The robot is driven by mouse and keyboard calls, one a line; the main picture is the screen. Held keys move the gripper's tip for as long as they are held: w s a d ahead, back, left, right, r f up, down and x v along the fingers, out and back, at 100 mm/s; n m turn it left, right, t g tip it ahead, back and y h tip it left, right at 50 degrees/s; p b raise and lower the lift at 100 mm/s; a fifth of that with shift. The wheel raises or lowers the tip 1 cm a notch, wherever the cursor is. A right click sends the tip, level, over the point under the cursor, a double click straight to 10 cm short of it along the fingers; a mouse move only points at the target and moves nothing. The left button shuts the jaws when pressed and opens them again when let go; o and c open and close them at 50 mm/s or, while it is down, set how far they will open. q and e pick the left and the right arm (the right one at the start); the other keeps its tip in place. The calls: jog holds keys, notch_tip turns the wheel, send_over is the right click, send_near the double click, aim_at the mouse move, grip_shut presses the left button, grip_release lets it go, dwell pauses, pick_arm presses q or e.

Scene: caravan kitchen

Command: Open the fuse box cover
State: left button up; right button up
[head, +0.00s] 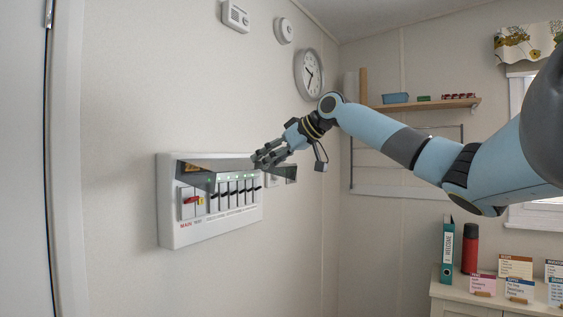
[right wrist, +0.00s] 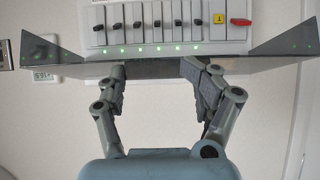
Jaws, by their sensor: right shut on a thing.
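The white fuse box (head: 172,232) is on the wall at the left of the head view, with a row of black switches, a red switch and a yellow button. In the right wrist view its white panel (right wrist: 183,10) is upside down. The dark see-through cover (head: 214,179) is raised and sticks out from the box; the switches show below it. Its edge and side flaps show in the right wrist view (right wrist: 50,56). My right gripper (head: 262,160) is shut on the cover's edge, with fingers (right wrist: 160,84) at its middle. My left gripper is out of view.
A clock (head: 309,74), a smoke alarm (head: 284,30) and a small white unit (head: 235,16) are on the wall above. A shelf (head: 425,104) and a cabinet with a red flask (head: 470,248) and cards are at the right. The wall below the box is clear.

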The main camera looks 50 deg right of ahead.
jog(key=o, duration=0.7)
jog(key=shift+w+a+r, duration=0.15)
jog(key=shift+w+a, duration=0.05)
jog(key=shift+a, duration=0.45)
jog(key=o, duration=0.4)
jog(key=shift+c, duration=0.2)
notch_tip(320, 180, up, 10)
jog(key=shift+d, duration=0.15)
